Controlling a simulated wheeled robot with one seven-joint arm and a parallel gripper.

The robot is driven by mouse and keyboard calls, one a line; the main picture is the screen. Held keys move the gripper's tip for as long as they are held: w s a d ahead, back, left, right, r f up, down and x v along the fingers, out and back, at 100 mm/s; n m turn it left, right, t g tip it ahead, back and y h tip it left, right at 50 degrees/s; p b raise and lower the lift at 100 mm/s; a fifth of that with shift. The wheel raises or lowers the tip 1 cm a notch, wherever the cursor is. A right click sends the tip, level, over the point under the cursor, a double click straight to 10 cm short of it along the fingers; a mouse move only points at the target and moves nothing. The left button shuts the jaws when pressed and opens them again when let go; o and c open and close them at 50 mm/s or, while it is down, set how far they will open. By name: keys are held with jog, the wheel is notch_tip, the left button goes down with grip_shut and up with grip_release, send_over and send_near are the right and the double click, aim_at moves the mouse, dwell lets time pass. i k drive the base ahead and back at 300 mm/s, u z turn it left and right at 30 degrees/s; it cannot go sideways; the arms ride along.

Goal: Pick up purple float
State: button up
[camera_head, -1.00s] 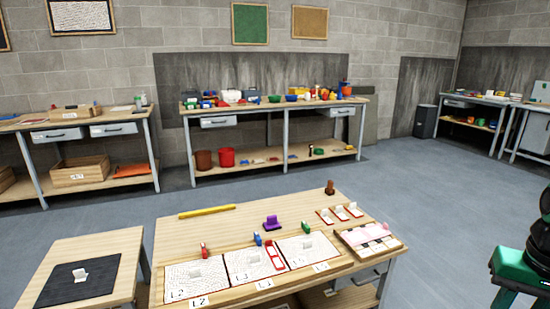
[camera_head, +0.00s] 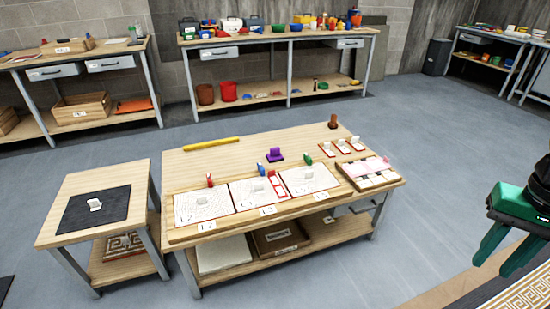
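The purple float (camera_head: 275,155) stands on the wooden workbench (camera_head: 225,160), behind the row of white textured panels (camera_head: 259,191). It has a flat base with a raised part on top. Nothing touches it. My gripper (camera_head: 510,245) is at the right edge, with two green fingers spread apart and pointing down. It is empty, over the floor and well to the right of the bench. The upper part of my arm is cut off by the frame.
A yellow bar (camera_head: 211,143) lies at the bench's back left. Small red, blue and green pieces stand near the float. A tray (camera_head: 370,173) sits at the right end and a brown stamp-like piece (camera_head: 333,122) at the back corner. A low side table (camera_head: 70,230) stands left. Floor right of the bench is free.

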aim_at(275, 156)
jog(key=z, duration=0.3)
jog(key=i, duration=1.45)
jog(key=u, duration=0.6)
jog(key=i, duration=0.6)
jog(key=u, duration=0.35)
